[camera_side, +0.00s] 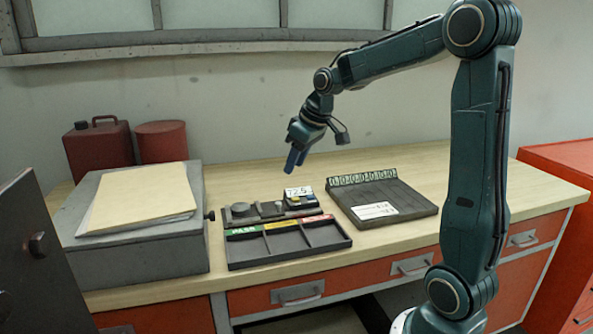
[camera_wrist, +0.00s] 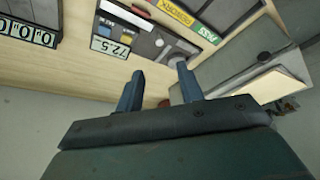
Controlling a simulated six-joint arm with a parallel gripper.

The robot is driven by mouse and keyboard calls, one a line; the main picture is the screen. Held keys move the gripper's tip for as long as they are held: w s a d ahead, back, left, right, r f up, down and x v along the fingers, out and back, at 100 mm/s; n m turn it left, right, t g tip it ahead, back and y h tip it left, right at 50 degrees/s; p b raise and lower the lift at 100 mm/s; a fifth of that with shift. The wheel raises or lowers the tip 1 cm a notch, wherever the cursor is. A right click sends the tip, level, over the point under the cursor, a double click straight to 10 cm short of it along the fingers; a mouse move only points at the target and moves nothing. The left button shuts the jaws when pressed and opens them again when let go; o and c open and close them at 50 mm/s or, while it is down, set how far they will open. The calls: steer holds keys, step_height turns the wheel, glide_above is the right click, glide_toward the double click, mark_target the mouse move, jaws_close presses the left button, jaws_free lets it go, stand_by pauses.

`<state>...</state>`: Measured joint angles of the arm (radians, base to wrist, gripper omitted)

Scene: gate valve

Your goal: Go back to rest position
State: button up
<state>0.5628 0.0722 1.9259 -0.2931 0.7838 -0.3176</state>
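My gripper (camera_side: 296,158) hangs in the air above the workbench, behind and above the gauge unit with the 72.5 display (camera_side: 298,191). In the wrist view my gripper (camera_wrist: 158,84) shows two blue fingers set well apart, with nothing between them. The 72.5 display (camera_wrist: 112,40) is beyond the fingertips in that view. The sorting tray (camera_side: 285,243) with green, yellow and red labels lies in front of the gauge unit. No gate valve can be made out.
A grey box (camera_side: 140,250) with folders (camera_side: 140,195) stands at the left. Red canisters (camera_side: 98,145) stand behind it. A dark board with number tags (camera_side: 385,205) lies right of the tray. The bench top (camera_side: 480,190) is clear at the right.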

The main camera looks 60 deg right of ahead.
steer(key=shift+v, duration=0.75)
steer(key=s+a+r, duration=0.2)
steer(key=s+a, duration=0.7)
steer(key=a, duration=0.3)
steer(key=s+a+f, duration=0.1)
steer(key=s+a, duration=0.1)
steer(key=s, duration=0.3)
steer(key=s+a+f+t, duration=0.1)
steer(key=s+a, duration=0.2)
steer(key=s, duration=0.2)
steer(key=shift+s+f, duration=0.3)
steer(key=shift+s, duration=0.1)
steer(key=shift+a, duration=0.1)
